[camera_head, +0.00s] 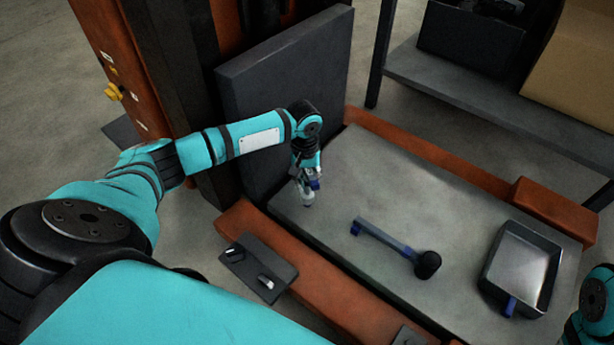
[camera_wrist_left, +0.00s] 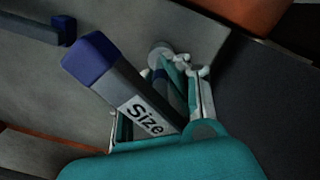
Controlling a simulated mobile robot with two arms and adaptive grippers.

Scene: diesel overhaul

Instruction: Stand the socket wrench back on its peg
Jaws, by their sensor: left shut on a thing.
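My left gripper (camera_head: 307,197) is low over the left end of the grey platform. It is shut on a grey bar with a blue end (camera_wrist_left: 125,85) and the label "Size", large in the left wrist view. The bar's far end is hidden by the gripper, so I cannot tell whether it is the socket wrench. A long wrench (camera_head: 385,239) with a blue end and a black round head lies on the platform, apart from the gripper. A small dark plate (camera_head: 250,262) with short upright pieces, perhaps pegs, is nearer. My right gripper is out of view.
A metal tray (camera_head: 489,276) with a blue handle stands at the platform's right. Orange beams (camera_head: 440,160) border the platform (camera_head: 400,185). A dark upright panel (camera_head: 262,110) rises close beside my left forearm. A shelf (camera_head: 450,80) stands behind.

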